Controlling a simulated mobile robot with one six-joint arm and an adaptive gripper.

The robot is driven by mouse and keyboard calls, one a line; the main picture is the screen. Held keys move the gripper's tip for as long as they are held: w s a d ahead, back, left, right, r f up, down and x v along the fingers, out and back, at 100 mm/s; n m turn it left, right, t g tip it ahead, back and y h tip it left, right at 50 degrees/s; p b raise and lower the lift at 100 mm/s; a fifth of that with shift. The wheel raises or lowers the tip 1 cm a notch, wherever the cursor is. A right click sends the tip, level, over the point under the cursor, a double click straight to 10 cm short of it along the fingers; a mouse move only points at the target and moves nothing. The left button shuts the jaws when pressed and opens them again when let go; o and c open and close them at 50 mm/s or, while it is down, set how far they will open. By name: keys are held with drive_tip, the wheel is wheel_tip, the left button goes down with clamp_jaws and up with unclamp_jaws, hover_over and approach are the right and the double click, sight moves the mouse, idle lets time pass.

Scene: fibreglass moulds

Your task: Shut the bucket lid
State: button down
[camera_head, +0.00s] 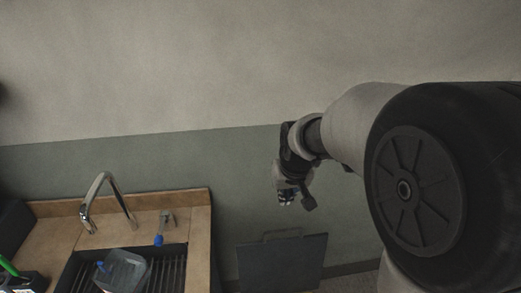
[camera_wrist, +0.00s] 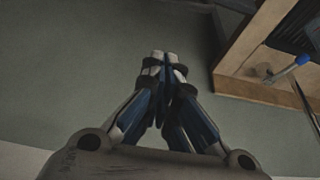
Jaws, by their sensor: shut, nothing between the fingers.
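A dark grey flat panel (camera_head: 282,264) with a bar-like handle on its top edge stands upright at the bottom of the head view, to the right of the counter. It looks like the raised bucket lid, but I cannot be sure; no bucket body shows. My gripper (camera_head: 286,201) hangs in the air in front of the green-grey wall, above the panel in the picture and apart from it. In the wrist view my gripper's fingers (camera_wrist: 161,58) meet at the tips, with nothing held. The panel is not seen in the wrist view.
A wooden counter (camera_head: 200,222) with a dark sink (camera_head: 175,272), a chrome tap (camera_head: 87,205) and a clear container (camera_head: 122,270) is on the left. A blue-tipped item (camera_head: 160,239) lies at the sink's back edge. Bare wall is behind my gripper.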

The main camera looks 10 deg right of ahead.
wheel_tip(320, 180, down, 10)
drive_tip(key=b, duration=0.3)
drive_tip(key=shift+r, duration=0.2)
drive_tip(key=shift+s+a, duration=0.1)
idle(0.4)
